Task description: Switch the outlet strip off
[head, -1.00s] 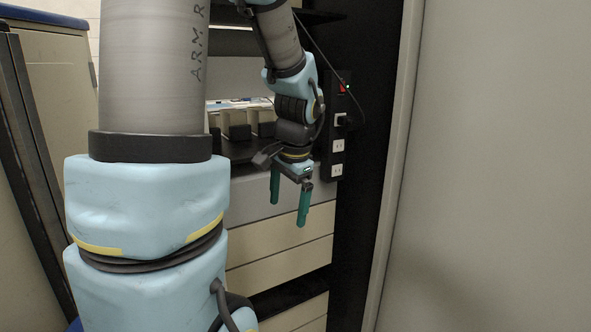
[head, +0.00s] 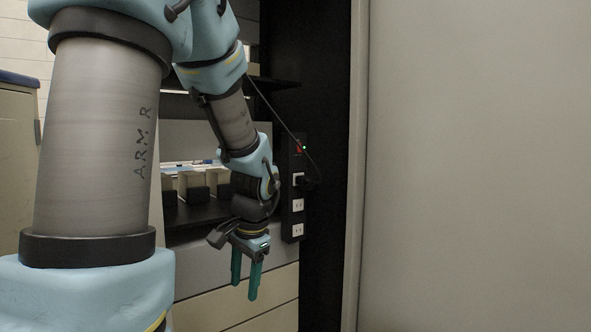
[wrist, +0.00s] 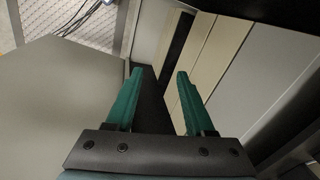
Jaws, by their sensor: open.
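The outlet strip (head: 293,190) is a black vertical strip on the dark side of the rack in the head view. A black plug sits in an upper socket, and white sockets show below. My gripper (head: 246,284) is open and empty, with green fingers pointing down, lower left of the strip and apart from it. In the wrist view my gripper (wrist: 158,98) also shows open with nothing between the fingers. The strip is not visible in the wrist view.
A black cable (head: 272,112) runs down to the strip. A shelf (head: 200,213) holding several dark and beige blocks is left of my wrist. Pale drawer fronts (head: 225,300) lie below. A large grey panel (head: 470,170) fills the right side.

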